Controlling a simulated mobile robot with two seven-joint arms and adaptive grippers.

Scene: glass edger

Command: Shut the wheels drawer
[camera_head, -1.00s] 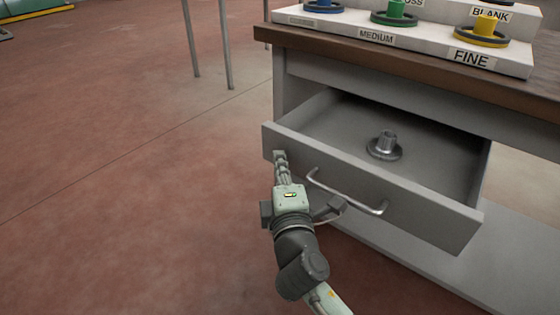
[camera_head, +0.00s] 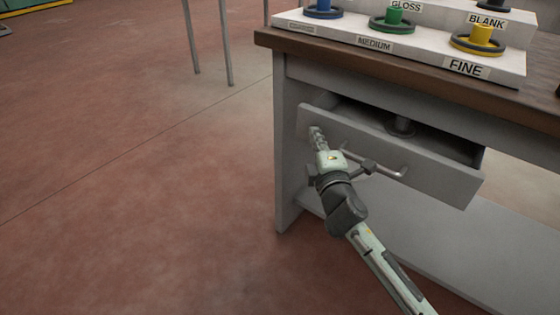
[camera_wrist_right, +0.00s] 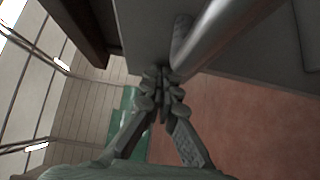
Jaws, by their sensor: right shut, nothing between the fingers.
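The grey drawer (camera_head: 440,172) under the wooden bench top stands partly open, with a narrow dark gap behind its front. In the right wrist view the closed fingers (camera_wrist_right: 160,72) meet the grey drawer front next to the handle (camera_wrist_right: 205,35). My left gripper is not in view.
The bench top (camera_head: 400,68) carries a stepped white rack (camera_head: 415,52) with coloured wheels and labels such as MEDIUM and FINE. A lower grey shelf (camera_head: 420,235) lies under the drawer.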

